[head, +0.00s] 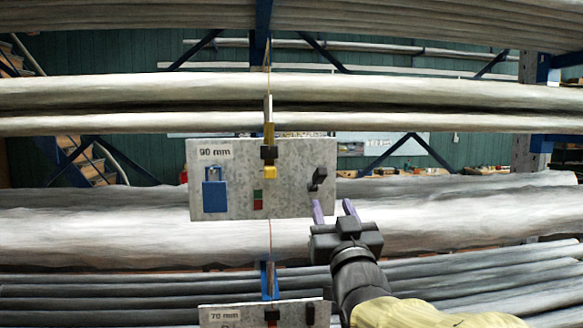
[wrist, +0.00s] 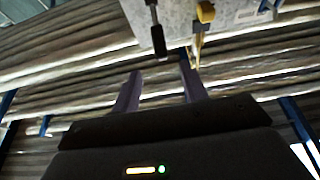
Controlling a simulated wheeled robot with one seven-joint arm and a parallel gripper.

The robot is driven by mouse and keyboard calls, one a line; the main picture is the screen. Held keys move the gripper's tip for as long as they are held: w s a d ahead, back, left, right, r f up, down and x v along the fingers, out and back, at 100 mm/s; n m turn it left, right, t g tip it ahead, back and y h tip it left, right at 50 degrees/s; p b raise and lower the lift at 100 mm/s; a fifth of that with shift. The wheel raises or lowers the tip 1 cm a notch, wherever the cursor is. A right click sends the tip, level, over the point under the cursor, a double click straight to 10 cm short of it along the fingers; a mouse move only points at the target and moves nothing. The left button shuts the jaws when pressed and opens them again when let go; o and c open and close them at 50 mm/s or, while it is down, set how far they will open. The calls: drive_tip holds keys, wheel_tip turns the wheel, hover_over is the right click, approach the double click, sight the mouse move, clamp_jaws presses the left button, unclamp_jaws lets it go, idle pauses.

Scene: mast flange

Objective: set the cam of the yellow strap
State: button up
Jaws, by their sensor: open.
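A grey panel marked 90 mm (head: 240,203) is in the middle of the head view. The yellow strap (head: 268,130) comes down onto it through a black block (head: 268,152), with a yellow end (head: 269,172) below. A black lever (head: 318,178) is on the panel's right side; I cannot tell which part is the cam. My gripper (head: 333,209) is open and empty, its purple fingers just below and right of the lever. The wrist view shows the gripper (wrist: 159,77) below a black lever (wrist: 156,32), apart from it, and a yellow part (wrist: 205,12) at the top.
A blue padlock-shaped part (head: 215,195) and a red and green marker (head: 258,200) are on the panel. A second panel marked 70 mm (head: 250,316) is below. Long grey pipes (head: 430,215) run across behind, on blue racking (head: 262,20).

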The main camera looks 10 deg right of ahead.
sight(322, 179)
drive_tip(key=p+x, duration=0.6)
drive_tip(key=x, duration=0.6)
drive_tip(key=shift+r, duration=0.15)
drive_tip(key=shift+w, duration=0.4)
clamp_jaws()
